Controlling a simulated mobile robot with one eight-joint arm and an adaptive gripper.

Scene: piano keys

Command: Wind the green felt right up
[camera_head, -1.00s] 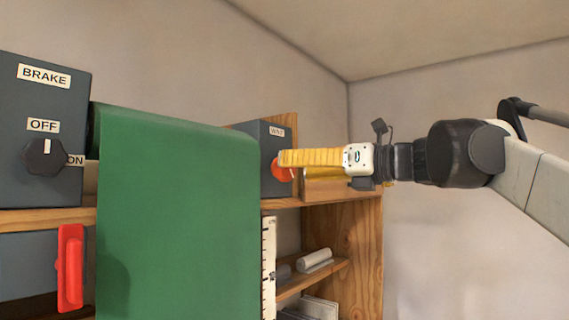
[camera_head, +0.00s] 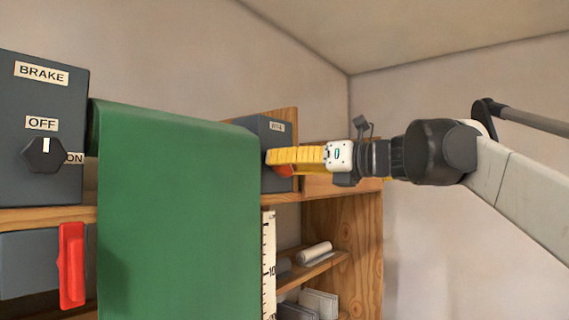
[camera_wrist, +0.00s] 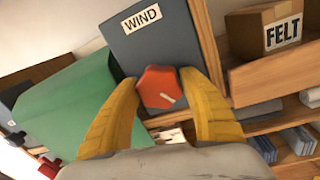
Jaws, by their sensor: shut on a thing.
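The green felt (camera_head: 180,215) hangs in a wide sheet from a roll at shelf height in the head view; its bottom edge is out of frame. It also shows in the wrist view (camera_wrist: 75,110). A dark grey box labelled WIND (camera_wrist: 150,45) stands right of the felt and carries an orange-red knob (camera_wrist: 160,88) with a pale pointer line. My gripper (camera_wrist: 162,92) has its yellow fingers shut on this knob, one on each side. In the head view my gripper (camera_head: 272,160) reaches in from the right and partly hides the knob.
A BRAKE box (camera_head: 40,120) at left has a dark knob with its mark toward OFF. A red handle (camera_head: 71,265) sits below. A white ruler (camera_head: 268,262) stands along the felt's right edge. A FELT carton (camera_wrist: 270,28) sits on the shelf right of WIND.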

